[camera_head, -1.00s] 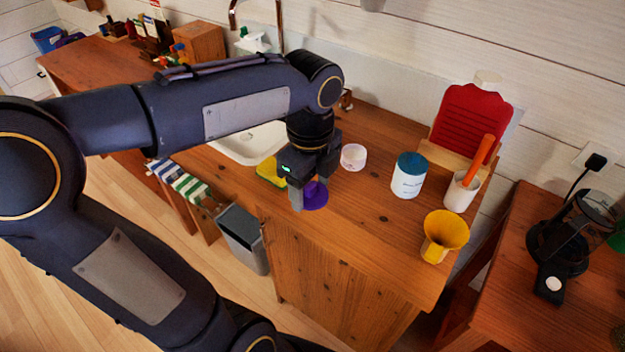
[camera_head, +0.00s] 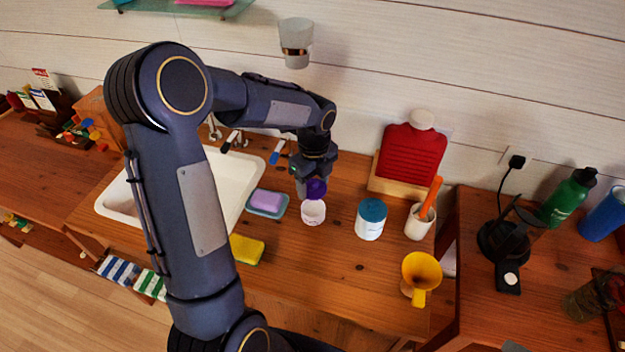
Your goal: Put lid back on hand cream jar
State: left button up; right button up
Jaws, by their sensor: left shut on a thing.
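The hand cream jar (camera_head: 313,216) is a small white open-topped jar on the wooden counter. The gripper is shut on the lid. From this angle I cannot tell whether the lid touches the jar. My right gripper is not in view.
A white jar with a blue lid (camera_head: 371,219) stands right of the cream jar. A yellow funnel (camera_head: 421,274), a white cup (camera_head: 419,222) and a red hot-water bottle (camera_head: 409,154) are further right. A soap dish (camera_head: 267,203), yellow sponge (camera_head: 247,250) and sink (camera_head: 228,172) lie left.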

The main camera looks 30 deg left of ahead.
aim_at(313, 192)
pick_arm(q)
notch_tip(313, 192, down, 4)
jog(key=b, duration=0.2)
jog(key=shift+r+b, duration=0.2)
jog(key=shift+b, duration=0.15)
jog(key=shift+f+b, duration=0.7)
jog(key=shift+f, duration=0.3)
jog(key=shift+f, duration=0.15)
dwell(1.3)
jog(key=o, duration=1)
jog(key=shift+o, duration=0.6)
jog(key=shift+o, duration=1.3)
jog(key=shift+p, duration=0.35)
